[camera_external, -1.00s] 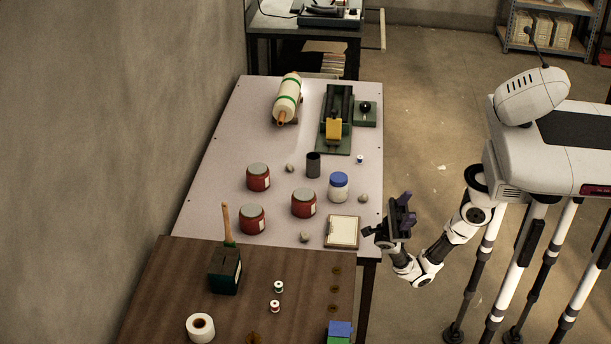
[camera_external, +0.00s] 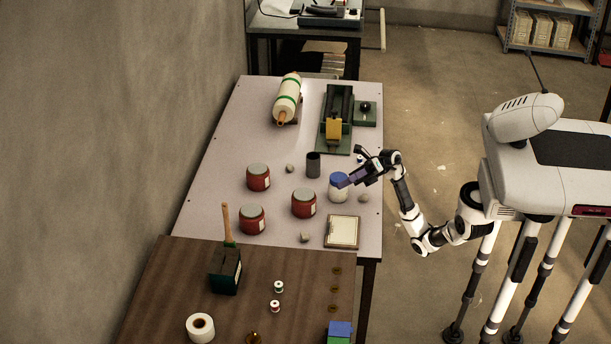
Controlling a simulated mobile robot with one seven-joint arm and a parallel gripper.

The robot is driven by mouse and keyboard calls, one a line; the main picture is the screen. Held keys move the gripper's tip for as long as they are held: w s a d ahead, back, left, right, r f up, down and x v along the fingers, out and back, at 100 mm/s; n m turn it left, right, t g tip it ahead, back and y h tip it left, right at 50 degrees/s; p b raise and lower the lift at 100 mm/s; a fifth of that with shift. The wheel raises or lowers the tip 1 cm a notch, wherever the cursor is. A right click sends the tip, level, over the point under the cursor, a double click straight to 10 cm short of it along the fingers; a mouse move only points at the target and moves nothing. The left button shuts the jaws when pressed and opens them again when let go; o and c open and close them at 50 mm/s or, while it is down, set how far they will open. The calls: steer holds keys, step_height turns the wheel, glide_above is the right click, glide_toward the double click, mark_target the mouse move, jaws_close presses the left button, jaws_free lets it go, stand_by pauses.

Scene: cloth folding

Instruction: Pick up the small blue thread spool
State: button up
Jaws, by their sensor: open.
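The small blue-and-white thread spool (camera_external: 360,158) stands on the grey table near its right edge. Only a little of it shows, because my gripper (camera_external: 358,167) is in front of it in this view. My gripper is open with nothing seen between its fingers. It is over the right side of the table, beside the blue-lidded white jar (camera_external: 339,188) and overlapping the jar's lid in the picture. I cannot tell its height or whether it touches the spool or jar.
Red jars (camera_external: 303,203), a dark cup (camera_external: 313,165) and small stones (camera_external: 363,198) stand nearby. A green tool with a yellow block (camera_external: 334,131) lies behind. A framed pad (camera_external: 342,232) lies in front. Green and red spools (camera_external: 275,306) stand on the brown table.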

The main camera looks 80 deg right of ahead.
steer(key=s+d+f+h+b, duration=0.1)
steer(key=s+d+f+h, duration=0.2)
steer(key=d, duration=0.7)
steer(key=s+d+f+t+h+b, duration=0.1)
steer(key=s+d+f+h, duration=0.2)
steer(key=d, duration=0.7)
steer(key=s+d+f+t+h+b, duration=0.1)
steer(key=s+d+f+h+b, duration=0.1)
steer(key=d, duration=0.7)
steer(key=shift+s+d+f+n+h, duration=0.15)
steer(key=shift+s+d+f+h, duration=0.1)
steer(key=shift+s+h, duration=0.5)
steer(key=shift+s+d+f+n+h, duration=0.2)
steer(key=shift+s+h, duration=0.35)
steer(key=shift+h, duration=0.4)
steer(key=s+d+f+h, duration=0.2)
steer(key=s+d, duration=0.4)
steer(key=s, duration=0.1)
steer(key=b, duration=0.1)
glide_toward(360, 159)
steer(key=w, duration=0.2)
steer(key=w+d+f, duration=0.1)
steer(key=shift+d+g, duration=0.1)
steer(key=shift+g, duration=0.3)
steer(key=shift+b+x, duration=0.4)
steer(key=shift+x, duration=2.25)
steer(key=shift+s, duration=0.1)
jaws_close()
